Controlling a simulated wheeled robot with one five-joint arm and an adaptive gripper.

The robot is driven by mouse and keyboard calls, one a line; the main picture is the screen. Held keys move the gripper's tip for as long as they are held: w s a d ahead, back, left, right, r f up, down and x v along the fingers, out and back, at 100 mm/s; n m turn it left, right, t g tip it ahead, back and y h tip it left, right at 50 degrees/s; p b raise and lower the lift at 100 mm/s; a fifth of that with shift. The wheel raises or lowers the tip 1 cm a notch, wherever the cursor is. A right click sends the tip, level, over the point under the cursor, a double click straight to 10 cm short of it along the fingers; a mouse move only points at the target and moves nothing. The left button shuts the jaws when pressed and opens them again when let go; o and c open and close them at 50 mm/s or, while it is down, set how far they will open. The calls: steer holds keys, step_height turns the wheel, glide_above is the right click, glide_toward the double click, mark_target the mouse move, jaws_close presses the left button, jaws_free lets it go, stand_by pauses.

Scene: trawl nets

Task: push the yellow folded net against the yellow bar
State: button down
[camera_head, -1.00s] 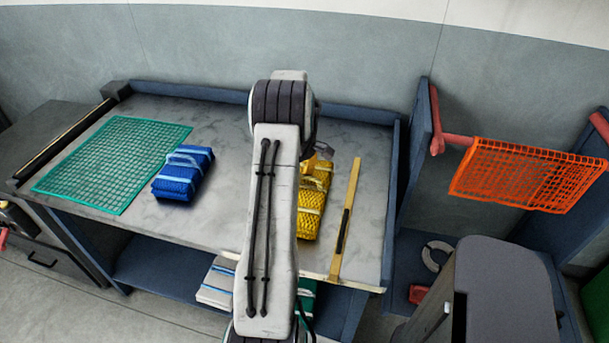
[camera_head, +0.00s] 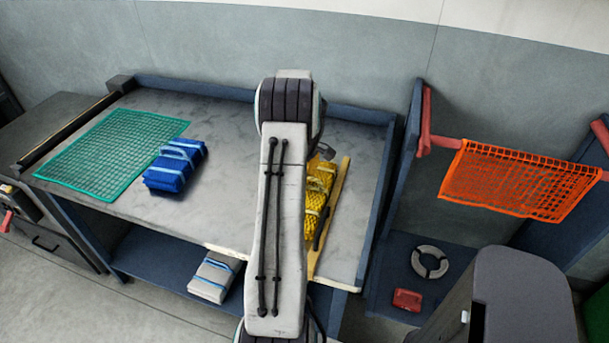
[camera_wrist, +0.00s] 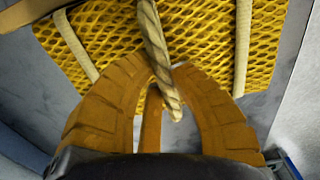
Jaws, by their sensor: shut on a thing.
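The yellow folded net (camera_head: 316,205) lies on the grey bench top, partly hidden behind my arm in the head view. The yellow bar (camera_head: 335,202) runs along the net's right side, and no clear gap shows between them; my arm hides part of the view. In the wrist view the net (camera_wrist: 205,45) fills the upper part, with pale bands and a twisted cord. In the head view my gripper is mostly hidden behind my arm.
A blue folded net (camera_head: 175,166) and a green net sheet (camera_head: 112,155) lie left on the bench (camera_head: 225,185). A raised rim (camera_head: 385,190) bounds the right side. An orange net (camera_head: 515,180) hangs on a red rail. A grey folded net (camera_head: 214,277) sits on the lower shelf.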

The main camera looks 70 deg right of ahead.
steer(key=shift+s, duration=0.15)
stand_by(0.3)
steer(key=c, duration=1.1)
jaws_free()
steer(key=shift+r, duration=0.15)
step_height(320, 180, up, 12)
steer(key=shift+f, duration=0.1)
steer(key=shift+s, duration=0.15)
